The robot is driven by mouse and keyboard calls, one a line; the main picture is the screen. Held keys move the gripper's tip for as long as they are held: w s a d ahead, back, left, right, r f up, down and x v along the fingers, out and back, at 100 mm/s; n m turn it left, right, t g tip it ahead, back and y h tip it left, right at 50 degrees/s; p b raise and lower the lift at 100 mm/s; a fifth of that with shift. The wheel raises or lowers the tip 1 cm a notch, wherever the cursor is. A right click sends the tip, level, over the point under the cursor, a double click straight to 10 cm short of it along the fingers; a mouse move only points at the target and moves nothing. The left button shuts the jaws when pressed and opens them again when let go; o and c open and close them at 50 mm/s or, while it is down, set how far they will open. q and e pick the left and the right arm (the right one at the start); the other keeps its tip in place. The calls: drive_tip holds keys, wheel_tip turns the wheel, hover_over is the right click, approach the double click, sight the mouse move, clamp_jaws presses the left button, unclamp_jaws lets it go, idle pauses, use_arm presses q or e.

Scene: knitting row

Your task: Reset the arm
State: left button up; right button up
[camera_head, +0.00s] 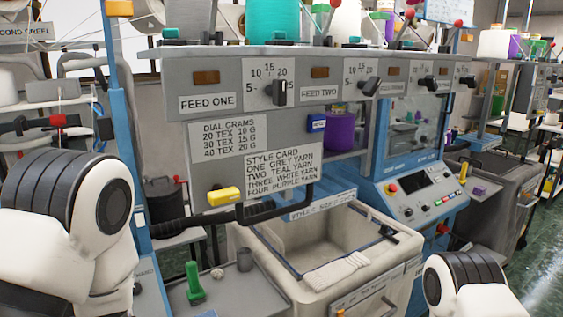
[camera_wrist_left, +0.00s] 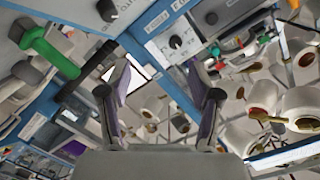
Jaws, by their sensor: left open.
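My left arm (camera_head: 75,210) stands at the left of the head view, with its white and black links showing; its gripper is not visible there. In the left wrist view my left gripper (camera_wrist_left: 160,90) is open, its two fingers apart with nothing between them. The wrist view is tilted and looks up at the machine panel and yarn cones. My right arm (camera_head: 465,285) shows at the bottom right of the head view; its gripper is out of frame.
A grey machine panel (camera_head: 220,75) with dials and a black handle (camera_head: 260,212) stands ahead. A green-handled tool (camera_head: 194,284) stands on a grey shelf. A blue-framed control unit (camera_head: 420,190) is to the right.

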use_arm(q)
drive_tip(key=s+d+f+g+h+b, duration=0.1)
drive_tip(key=s+f+g+h, duration=0.3)
drive_tip(key=f, duration=0.8)
drive_tip(key=s+d+f+g+b, duration=0.1)
drive_tip(key=s+f+g, duration=0.1)
drive_tip(key=s+f, duration=0.65)
drive_tip(key=s+d+f+n+g+h, duration=0.1)
drive_tip(key=s+d+f+g+h, duration=0.1)
drive_tip(key=s+f, duration=0.4)
drive_tip(key=s+d+f+n+g+h, duration=0.1)
drive_tip(key=s+d+f+g+h, duration=0.2)
drive_tip(key=s+f+g, duration=0.3)
drive_tip(key=shift+s+d+f, duration=0.4)
drive_tip(key=shift+s+d, duration=0.45)
drive_tip(key=shift+s, duration=0.1)
